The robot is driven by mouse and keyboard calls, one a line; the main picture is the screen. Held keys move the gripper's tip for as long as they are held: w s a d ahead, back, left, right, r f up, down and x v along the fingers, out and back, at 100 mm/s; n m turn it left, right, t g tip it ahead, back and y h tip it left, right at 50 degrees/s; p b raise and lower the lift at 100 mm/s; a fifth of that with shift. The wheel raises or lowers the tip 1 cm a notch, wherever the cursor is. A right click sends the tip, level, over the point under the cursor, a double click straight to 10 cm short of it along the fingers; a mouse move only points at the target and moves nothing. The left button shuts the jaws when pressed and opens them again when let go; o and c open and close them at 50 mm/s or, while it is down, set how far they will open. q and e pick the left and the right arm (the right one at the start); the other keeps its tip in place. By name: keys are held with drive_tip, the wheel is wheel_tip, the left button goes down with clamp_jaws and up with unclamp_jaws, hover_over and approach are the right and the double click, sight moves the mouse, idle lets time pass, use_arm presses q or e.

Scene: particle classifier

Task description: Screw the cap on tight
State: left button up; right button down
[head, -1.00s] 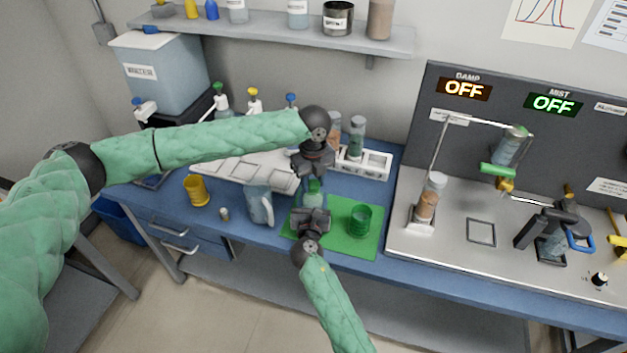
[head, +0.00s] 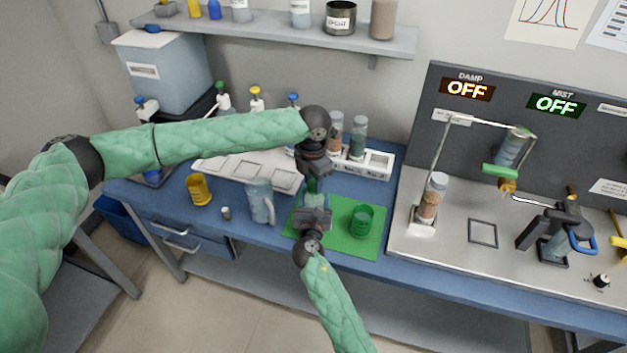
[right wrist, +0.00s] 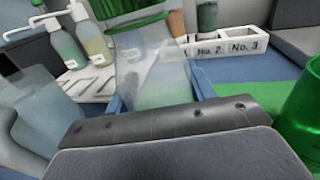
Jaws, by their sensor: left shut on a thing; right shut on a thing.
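A clear jar with a greenish tint (head: 315,201) stands upright over the green mat (head: 345,240). Its green cap (right wrist: 125,14) shows at the top of the right wrist view, above the clear jar body (right wrist: 165,82). My left gripper (head: 313,180) points down from above and is shut on the cap, largely hiding it in the head view. My right gripper (head: 315,208) comes from the front and is shut around the jar body; its fingers (right wrist: 160,95) lie on both sides of it. The cap's seating on the rim is too blurred to tell.
A green cup (head: 362,220) stands right of the jar on the mat. A clear pitcher (head: 261,203) and a yellow cup (head: 199,190) stand to the left. A white rack (head: 376,163) with tubes and several pump bottles are behind. A metal machine deck (head: 460,250) lies right.

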use_arm(q)
drive_tip(key=shift+w+m, duration=0.1)
drive_tip(key=shift+m, duration=0.7)
drive_tip(key=o, duration=1)
drive_tip(key=shift+c, duration=0.2)
drive_tip(key=shift+r, duration=2.25)
drive_tip(key=shift+r, duration=0.1)
drive_tip(key=shift+c, duration=0.4)
